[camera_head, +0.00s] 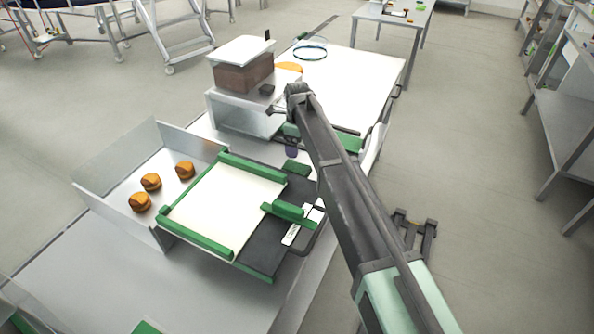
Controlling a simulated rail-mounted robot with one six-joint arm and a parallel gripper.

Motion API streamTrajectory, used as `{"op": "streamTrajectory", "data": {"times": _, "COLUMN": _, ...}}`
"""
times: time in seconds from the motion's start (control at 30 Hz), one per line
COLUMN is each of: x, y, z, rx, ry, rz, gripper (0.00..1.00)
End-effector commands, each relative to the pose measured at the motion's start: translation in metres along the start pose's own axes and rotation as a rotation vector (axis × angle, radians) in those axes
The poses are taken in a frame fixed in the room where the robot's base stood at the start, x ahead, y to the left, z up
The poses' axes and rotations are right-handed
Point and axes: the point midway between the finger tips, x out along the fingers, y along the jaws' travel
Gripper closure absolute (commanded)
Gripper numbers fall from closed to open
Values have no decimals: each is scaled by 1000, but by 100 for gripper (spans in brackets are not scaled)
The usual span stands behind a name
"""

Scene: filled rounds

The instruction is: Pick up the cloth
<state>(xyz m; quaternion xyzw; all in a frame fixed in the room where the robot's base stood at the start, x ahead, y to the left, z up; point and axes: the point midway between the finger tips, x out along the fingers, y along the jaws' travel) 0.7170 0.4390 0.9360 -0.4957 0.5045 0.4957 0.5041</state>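I cannot pick out the cloth with certainty. A white curved piece (372,146) hangs at the right edge of the bench, partly behind my arm; I cannot tell whether it is fabric.
A clear-walled tray (112,205) holds several orange-brown rounds. A white board with green rails (228,208) lies beside it. A brown container with a white lid (243,70) stands on a white box (237,115). The white worktop (355,80) behind is mostly clear, with a blue ring (310,50).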

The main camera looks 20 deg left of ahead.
Motion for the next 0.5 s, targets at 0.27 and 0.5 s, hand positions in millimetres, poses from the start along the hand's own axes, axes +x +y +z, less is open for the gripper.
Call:
{"op": "streamTrajectory", "data": {"times": 0.27, "x": 11, "y": -2, "z": 2, "rx": 99, "ry": 0, "rz": 0, "gripper": 6}}
{"op": "streamTrajectory", "data": {"times": 0.5, "x": 58, "y": -2, "z": 2, "rx": 97, "ry": 0, "rz": 0, "gripper": 6}}
